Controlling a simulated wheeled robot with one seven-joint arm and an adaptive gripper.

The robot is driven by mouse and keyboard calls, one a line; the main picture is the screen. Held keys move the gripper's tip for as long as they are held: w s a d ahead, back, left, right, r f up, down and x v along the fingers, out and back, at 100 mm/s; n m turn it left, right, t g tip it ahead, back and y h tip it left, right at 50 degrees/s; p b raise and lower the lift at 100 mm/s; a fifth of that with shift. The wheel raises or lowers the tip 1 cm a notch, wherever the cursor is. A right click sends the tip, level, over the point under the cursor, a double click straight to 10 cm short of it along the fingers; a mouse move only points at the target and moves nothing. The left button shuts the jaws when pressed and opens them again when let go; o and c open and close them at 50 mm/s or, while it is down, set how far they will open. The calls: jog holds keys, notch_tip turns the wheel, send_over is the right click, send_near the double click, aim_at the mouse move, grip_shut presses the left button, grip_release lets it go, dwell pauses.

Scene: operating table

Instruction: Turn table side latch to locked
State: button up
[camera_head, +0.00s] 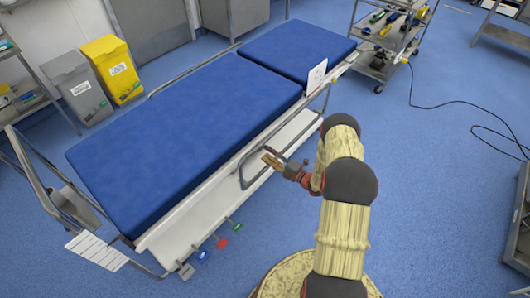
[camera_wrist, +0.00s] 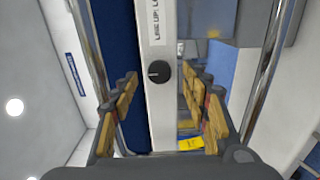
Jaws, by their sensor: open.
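The table side latch shows in the wrist view as a small round black knob (camera_wrist: 158,71) with a pale pointer mark, set on a white strip of the table's side. The pointer mark looks roughly level across the knob. My gripper (camera_wrist: 162,96) is open, with its yellow-padded fingers on either side of the knob in the picture. No contact with the knob shows, and the exact gap is hard to judge. In the head view my gripper (camera_head: 271,158) is at the near long side of the operating table (camera_head: 190,125), by the side rail. The knob cannot be made out there.
Metal rail bars (camera_wrist: 262,70) run on both sides of the knob. A label (camera_wrist: 157,20) with partly cut-off text is above it. Coloured pedals (camera_head: 222,243) stick out at the table's lower edge. A tool cart (camera_head: 385,45) stands behind. The floor at right is mostly clear, with a cable.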

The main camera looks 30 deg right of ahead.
jog(key=v, duration=0.9)
jog(key=shift+s, duration=0.25)
jog(key=shift+d, duration=0.1)
jog(key=s+a+f+n+g+y, duration=0.35)
jog(key=s+a+n, duration=0.25)
jog(key=a+n, duration=0.3)
jog(key=s+a+r+n+g+y, duration=0.3)
jog(key=s+a+r+n+g, duration=0.4)
jog(key=r+n+g, duration=0.5)
jog(key=s+r+n+g+h, duration=0.1)
jog(key=s+r+n+h, duration=0.4)
jog(key=r+n, duration=0.55)
jog(key=s+r+n+g+h, duration=0.2)
jog(key=s+r+n+h, duration=0.3)
jog(key=r+n, duration=0.55)
jog(key=s+a+r+n+t+h, duration=0.1)
jog(key=a+r+n+t, duration=0.2)
jog(key=r, duration=0.5)
jog(key=s+a+r+n+t+h, duration=0.1)
jog(key=a+r+n+t, duration=0.3)
jog(key=r, duration=0.4)
jog(key=shift+s+a+r+n+h, duration=0.35)
jog(key=shift+s+a+n, duration=0.15)
jog(key=shift+a+n, duration=0.15)
